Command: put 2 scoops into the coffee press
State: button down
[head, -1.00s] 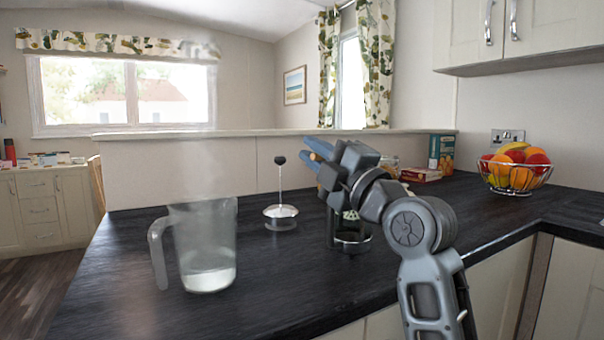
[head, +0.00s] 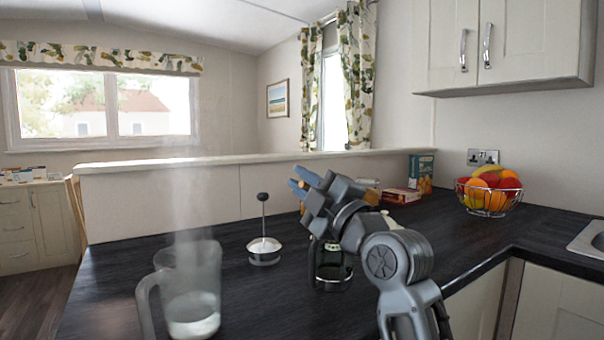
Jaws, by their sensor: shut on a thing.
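The coffee press (head: 333,272), a dark-framed glass beaker without its lid, stands on the dark worktop, partly hidden behind my arm. Its plunger and lid (head: 264,250) stand apart to its left, rod and black knob up. My gripper (head: 300,182) is above and slightly left of the press, with blue parts at its end. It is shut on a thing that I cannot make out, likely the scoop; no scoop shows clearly. A glass jar (head: 370,187) stands behind my arm, mostly hidden, so its contents cannot be told.
A steaming clear jug (head: 190,295) with some liquid stands at the front left. Boxes (head: 421,172) stand at the back by the low partition. The worktop between jug and plunger is clear.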

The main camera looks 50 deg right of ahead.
jog(key=d+r+m+g+h+p, duration=0.3)
jog(key=d+r+m+g+p, duration=0.2)
jog(key=m+p, duration=1.1)
jog(key=shift+s+d+r+p, duration=0.3)
jog(key=shift+d+r+p, duration=1.4)
jog(key=shift+r+p, duration=0.95)
jog(key=shift+f, duration=0.1)
jog(key=shift+d, duration=0.1)
